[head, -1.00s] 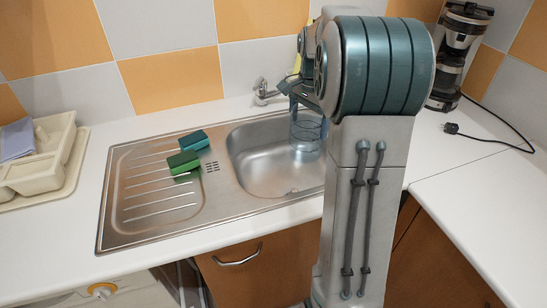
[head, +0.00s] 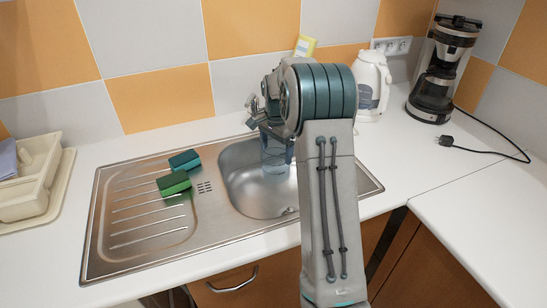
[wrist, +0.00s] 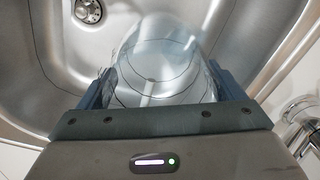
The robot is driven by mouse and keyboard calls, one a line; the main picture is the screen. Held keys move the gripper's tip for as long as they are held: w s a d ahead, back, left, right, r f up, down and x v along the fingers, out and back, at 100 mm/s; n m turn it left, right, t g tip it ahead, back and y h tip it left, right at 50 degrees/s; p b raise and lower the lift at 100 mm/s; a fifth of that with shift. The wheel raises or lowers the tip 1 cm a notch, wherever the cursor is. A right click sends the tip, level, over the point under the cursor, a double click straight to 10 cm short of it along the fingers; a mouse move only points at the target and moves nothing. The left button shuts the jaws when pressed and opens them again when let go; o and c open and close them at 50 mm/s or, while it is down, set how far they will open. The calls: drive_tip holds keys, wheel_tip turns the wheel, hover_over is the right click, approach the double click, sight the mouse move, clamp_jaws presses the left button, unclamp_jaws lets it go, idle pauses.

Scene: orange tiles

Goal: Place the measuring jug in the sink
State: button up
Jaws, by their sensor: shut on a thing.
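The measuring jug (head: 276,157) is clear and bluish. In the head view it is within the outline of the sink basin (head: 240,196), toward its back right, partly behind my arm. In the wrist view the jug (wrist: 155,62) sits between the two fingers of my gripper (wrist: 163,90), which is shut on it. The steel basin (wrist: 40,55) and its drain (wrist: 88,10) show beyond the jug. In the head view my gripper (head: 270,128) is mostly hidden by my own arm. I cannot tell whether the jug touches the basin floor.
A faucet (head: 253,104) stands behind the basin, close to my gripper; it also shows in the wrist view (wrist: 300,112). Two sponges (head: 174,184) (head: 184,161) lie on the drainboard. A white kettle (head: 371,88), a coffee maker (head: 440,70) and a dish rack (head: 32,180) stand around the counter.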

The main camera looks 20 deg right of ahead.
drive_tip(key=shift+w+a+f, duration=0.2)
drive_tip(key=shift+w+f, duration=0.15)
drive_tip(key=shift+w, duration=0.3)
drive_tip(key=shift+f, duration=2)
drive_tip(key=shift+f, duration=0.1)
drive_tip(key=o, duration=0.8)
drive_tip(key=shift+f, duration=0.1)
wheel_tip(320, 180, up, 12)
drive_tip(key=s+a+r+n, duration=0.3)
drive_tip(key=s+a+r, duration=0.2)
drive_tip(key=s, duration=0.2)
drive_tip(key=s+a+n+t, duration=0.1)
drive_tip(key=s+a+n, duration=0.1)
drive_tip(key=s, duration=0.6)
drive_tip(key=s+a+f+n+t, duration=0.1)
drive_tip(key=s+a+n, duration=0.2)
drive_tip(key=s, duration=0.6)
drive_tip(key=s+a+f+n, duration=0.1)
drive_tip(key=s+a+n, duration=0.2)
drive_tip(key=s, duration=0.6)
drive_tip(key=shift+s+f+n+t, duration=0.1)
drive_tip(key=shift+f+n+t, duration=0.1)
drive_tip(key=shift+n, duration=0.4)
drive_tip(key=shift+s+f+n+t, duration=0.1)
drive_tip(key=shift+n+t, duration=0.1)
drive_tip(key=shift+n, duration=0.4)
